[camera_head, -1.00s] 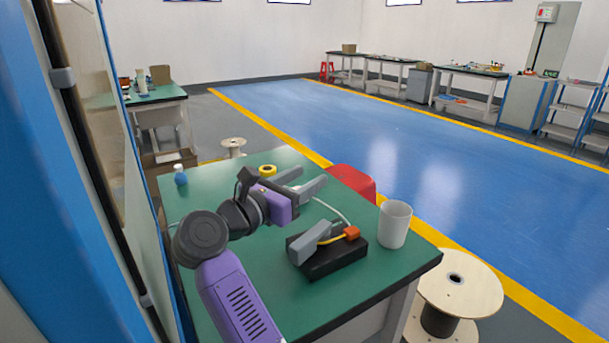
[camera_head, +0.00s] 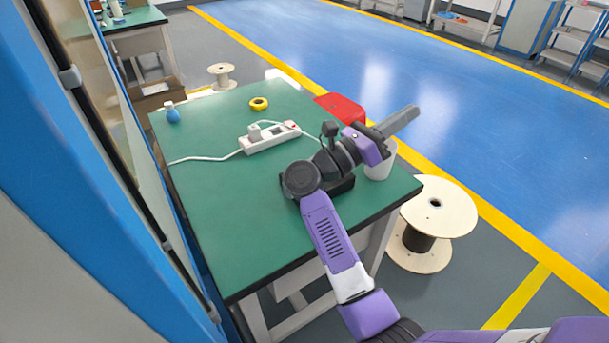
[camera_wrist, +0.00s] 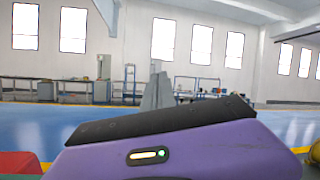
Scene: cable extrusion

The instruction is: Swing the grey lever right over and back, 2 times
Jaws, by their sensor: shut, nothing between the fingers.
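The black box (camera_head: 344,186) that carries the grey lever is on the green table, mostly behind my arm in the head view. Only its lower edge shows. The grey lever itself is hidden there, so I cannot tell which way it lies. My gripper (camera_head: 411,112) is shut and empty. It points to the upper right, raised beyond the table's right side, above and behind the white cup, apart from the black box. In the wrist view its grey fingers (camera_wrist: 158,92) are together against the far room, with no lever in sight.
A white cup (camera_head: 381,166) stands close under my gripper. A red bin (camera_head: 341,107) is at the table's far edge. A power strip (camera_head: 270,138), yellow tape roll (camera_head: 259,103) and blue bottle (camera_head: 172,115) are further left. A large spool (camera_head: 436,214) stands on the floor. The table's front left is clear.

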